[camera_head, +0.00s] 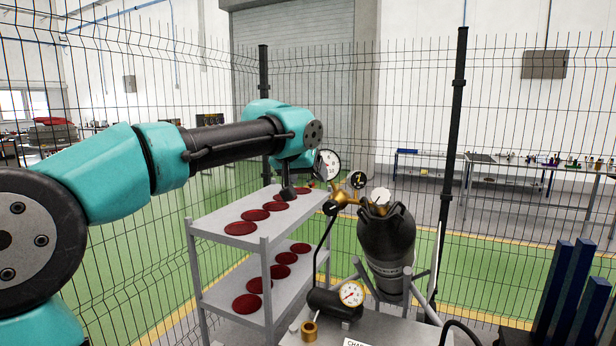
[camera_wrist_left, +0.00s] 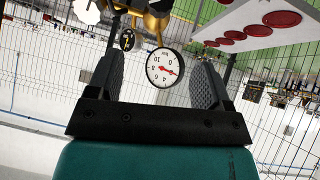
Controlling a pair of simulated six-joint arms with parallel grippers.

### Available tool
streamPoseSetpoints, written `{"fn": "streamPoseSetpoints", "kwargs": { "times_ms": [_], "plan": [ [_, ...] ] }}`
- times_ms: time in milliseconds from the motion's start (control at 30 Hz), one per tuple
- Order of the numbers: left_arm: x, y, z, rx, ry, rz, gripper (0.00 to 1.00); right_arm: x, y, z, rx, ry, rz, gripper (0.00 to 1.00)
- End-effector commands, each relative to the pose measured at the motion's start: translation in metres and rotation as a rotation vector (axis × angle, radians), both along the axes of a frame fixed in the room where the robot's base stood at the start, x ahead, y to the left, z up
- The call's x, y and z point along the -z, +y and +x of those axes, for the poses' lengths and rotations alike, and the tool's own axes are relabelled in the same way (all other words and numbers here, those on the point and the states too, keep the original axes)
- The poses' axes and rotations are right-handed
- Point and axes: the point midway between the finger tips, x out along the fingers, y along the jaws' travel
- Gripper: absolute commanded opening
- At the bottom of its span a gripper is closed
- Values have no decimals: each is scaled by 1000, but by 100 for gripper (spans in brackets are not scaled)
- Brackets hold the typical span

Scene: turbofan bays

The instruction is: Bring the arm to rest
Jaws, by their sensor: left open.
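My left arm (camera_head: 235,137) reaches in from the left, its wrist over the grey shelf cart. My left gripper (camera_head: 310,180) is partly hidden behind the wrist, close to a white-dialled gauge (camera_head: 328,165) on a brass fitting. In the left wrist view my left gripper (camera_wrist_left: 158,80) has its two dark pads wide apart. That gauge (camera_wrist_left: 165,67) appears upside down in the gap between the pads, with its red needle visible. I cannot tell its depth relative to the fingertips. My right gripper is not in view.
The cart (camera_head: 215,218) carries dark red discs (camera_head: 255,215) on two shelves. A black cylinder (camera_head: 386,240) with brass fittings and gauges stands beside it. Another gauge (camera_head: 351,293) sits on the bench in front. Blue uprights (camera_head: 565,295) stand at right; wire fencing (camera_head: 520,120) is behind.

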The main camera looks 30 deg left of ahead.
Motion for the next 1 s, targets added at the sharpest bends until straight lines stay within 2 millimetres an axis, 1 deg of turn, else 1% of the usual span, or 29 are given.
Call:
{"fn": "streamPoseSetpoints", "kwargs": {
  "times_ms": [167, 267, 367, 467, 567, 600, 667, 700, 733, 767, 800, 867, 900, 967, 1000],
  "plan": [
    [0, 0, 0, 0, 0, 0, 73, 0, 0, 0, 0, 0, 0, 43],
    [4, -1, 2, 3, 4, 0, 73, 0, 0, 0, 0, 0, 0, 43],
    [20, -6, 9, 15, 20, 1, 73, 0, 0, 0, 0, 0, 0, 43],
    [52, -16, 22, 38, 49, -2, 73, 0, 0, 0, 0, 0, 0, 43],
    [100, -29, 38, 71, 90, -7, 73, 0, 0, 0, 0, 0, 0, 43],
    [122, -35, 43, 84, 109, -12, 73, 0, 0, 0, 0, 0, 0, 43],
    [156, -43, 50, 104, 136, -19, 73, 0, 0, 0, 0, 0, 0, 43],
    [179, -48, 53, 117, 154, -26, 73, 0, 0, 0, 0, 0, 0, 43],
    [197, -52, 55, 126, 168, -30, 73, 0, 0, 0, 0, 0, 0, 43],
    [214, -55, 56, 134, 182, -36, 73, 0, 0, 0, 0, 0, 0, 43],
    [238, -60, 57, 144, 202, -44, 73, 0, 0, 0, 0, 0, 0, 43],
    [273, -66, 56, 158, 229, -56, 73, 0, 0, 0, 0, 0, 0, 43],
    [297, -70, 54, 166, 248, -66, 73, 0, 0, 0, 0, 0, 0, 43],
    [332, -76, 50, 177, 277, -79, 73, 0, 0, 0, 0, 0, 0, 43],
    [355, -79, 45, 182, 296, -89, 73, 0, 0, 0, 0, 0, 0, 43]
  ]
}}
